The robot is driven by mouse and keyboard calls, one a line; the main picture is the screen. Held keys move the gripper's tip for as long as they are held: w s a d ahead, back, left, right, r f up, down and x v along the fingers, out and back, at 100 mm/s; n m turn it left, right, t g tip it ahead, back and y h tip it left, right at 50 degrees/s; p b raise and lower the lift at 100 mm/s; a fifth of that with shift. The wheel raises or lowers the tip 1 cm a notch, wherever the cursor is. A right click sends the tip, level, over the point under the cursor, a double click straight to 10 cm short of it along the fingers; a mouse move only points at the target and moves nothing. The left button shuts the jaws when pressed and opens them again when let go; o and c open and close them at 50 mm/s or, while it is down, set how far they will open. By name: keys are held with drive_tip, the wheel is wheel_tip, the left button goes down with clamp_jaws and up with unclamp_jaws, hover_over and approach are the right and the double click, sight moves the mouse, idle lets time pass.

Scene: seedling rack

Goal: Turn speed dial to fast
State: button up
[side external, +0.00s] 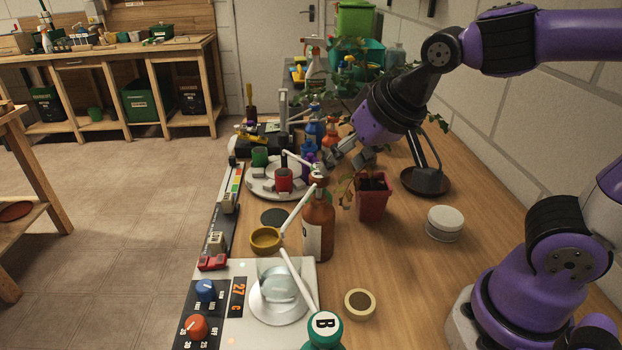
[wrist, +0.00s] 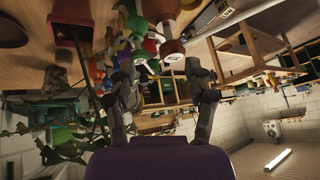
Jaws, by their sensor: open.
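The blue dial (side external: 205,290) sits on the black panel (side external: 204,318) of a white device at the front of the bench in the side view. Small labels beside it are hard to read; one seems to say FAST. I cannot tell where its pointer stands. A red-orange dial (side external: 196,326) with numbers around it is just below. My gripper (side external: 345,162) is open, farther back over the bench, near the bottles and the potted seedling, well away from the dials. In the wrist view its fingers (wrist: 162,75) are apart with nothing held; I cannot make out the dials there.
A brown bottle (side external: 319,225) with a white spout stands between my gripper and the device. A red pot (side external: 373,196) is close below my gripper. A green-capped bottle (side external: 323,330) and a glass vessel (side external: 279,287) are right of the dials. The floor left of the bench is clear.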

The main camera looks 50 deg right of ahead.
drive_tip(key=w+a+f+m+t, duration=0.1)
drive_tip(key=w+a+f+m, duration=0.1)
drive_tip(key=a, duration=0.4)
drive_tip(key=w+a+f+m+t, duration=0.1)
drive_tip(key=w+a+f+m, duration=0.1)
drive_tip(key=w+a, duration=0.3)
drive_tip(key=w+a+f+m+t, duration=0.1)
drive_tip(key=w+a+f+m, duration=0.1)
drive_tip(key=a, duration=0.5)
drive_tip(key=shift+w+m+t, duration=0.3)
drive_tip(key=shift+w+m, duration=0.6)
drive_tip(key=shift+w+a+f, duration=0.1)
drive_tip(key=shift+f, duration=0.75)
wheel_tip(320, 180, up, 5)
drive_tip(key=s+d+r+n+g, duration=0.1)
drive_tip(key=s+d+n, duration=0.1)
drive_tip(key=d, duration=0.3)
drive_tip(key=s+d+r+n+g, duration=0.1)
drive_tip(key=s+d+r, duration=0.1)
drive_tip(key=d, duration=0.4)
drive_tip(key=s+d+f+n+g, duration=0.1)
drive_tip(key=s+d+n+g, duration=0.1)
drive_tip(key=s+d+n, duration=0.6)
drive_tip(key=s+d, duration=0.1)
drive_tip(key=s, duration=0.4)
drive_tip(key=shift+s+d+g, duration=0.25)
drive_tip(key=shift+g, duration=0.05)
